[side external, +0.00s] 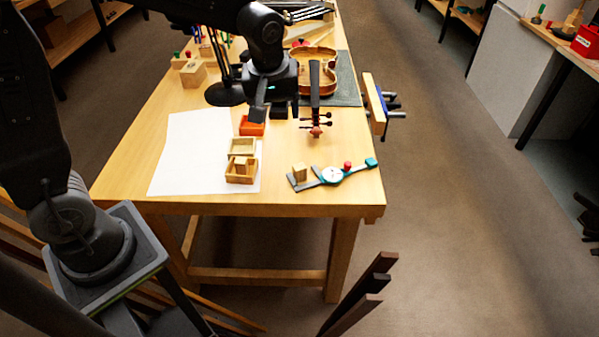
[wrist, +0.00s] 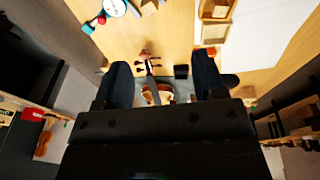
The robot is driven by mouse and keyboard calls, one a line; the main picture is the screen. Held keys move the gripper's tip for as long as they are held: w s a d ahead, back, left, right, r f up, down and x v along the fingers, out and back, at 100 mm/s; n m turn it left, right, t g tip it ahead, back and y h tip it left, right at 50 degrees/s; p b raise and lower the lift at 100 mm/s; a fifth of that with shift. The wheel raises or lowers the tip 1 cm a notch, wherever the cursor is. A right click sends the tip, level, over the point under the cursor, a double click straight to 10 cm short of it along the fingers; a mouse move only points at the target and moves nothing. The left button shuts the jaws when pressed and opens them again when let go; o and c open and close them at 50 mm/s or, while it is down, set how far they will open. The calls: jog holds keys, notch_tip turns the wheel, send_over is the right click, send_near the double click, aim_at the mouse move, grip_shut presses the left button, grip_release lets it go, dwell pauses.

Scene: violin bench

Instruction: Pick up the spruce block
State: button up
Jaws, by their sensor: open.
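Several pale wooden blocks show, and I cannot tell for certain which is the spruce one. A small pale block (side external: 299,172) stands at the left end of the dial gauge (side external: 331,175); it also shows at the top edge of the wrist view (wrist: 148,7). Another block (side external: 240,163) sits in the front wooden tray (side external: 240,178). A larger pale block (side external: 192,73) stands at the back left. My gripper (side external: 276,107) is open and empty above the bench, between the violin's neck and the orange tray. Its two dark fingers stand wide apart in the wrist view (wrist: 162,62).
The violin (side external: 318,72) lies on a dark mat at the back, its scroll (side external: 315,131) toward the front. A second wooden tray (side external: 242,147) and an orange tray (side external: 251,126) line up behind the front tray. A clamp (side external: 374,103) is on the right edge. White paper (side external: 190,150) lies left.

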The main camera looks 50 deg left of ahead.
aim_at(300, 166)
jog(key=w+f+n, duration=0.1)
jog(key=w+f, duration=0.1)
jog(key=f, duration=0.3)
jog(key=w+f+n+g, duration=0.1)
jog(key=w+f, duration=0.1)
jog(key=f, duration=0.4)
jog(key=w+f+n, duration=0.2)
jog(key=f, duration=0.4)
jog(key=shift+w+a+f, duration=0.2)
jog(key=shift+w, duration=0.05)
jog(key=shift+w+a+f, duration=0.2)
jog(key=shift+f, duration=0.65)
jog(key=shift+w+a+f, duration=0.15)
jog(key=shift+w+f, duration=0.1)
jog(key=shift+f, duration=0.65)
jog(key=shift+w+a+f, duration=0.2)
jog(key=shift+f, duration=0.65)
jog(key=c, duration=1.1)
jog(key=shift+o, duration=0.2)
jog(key=shift+r, duration=0.1)
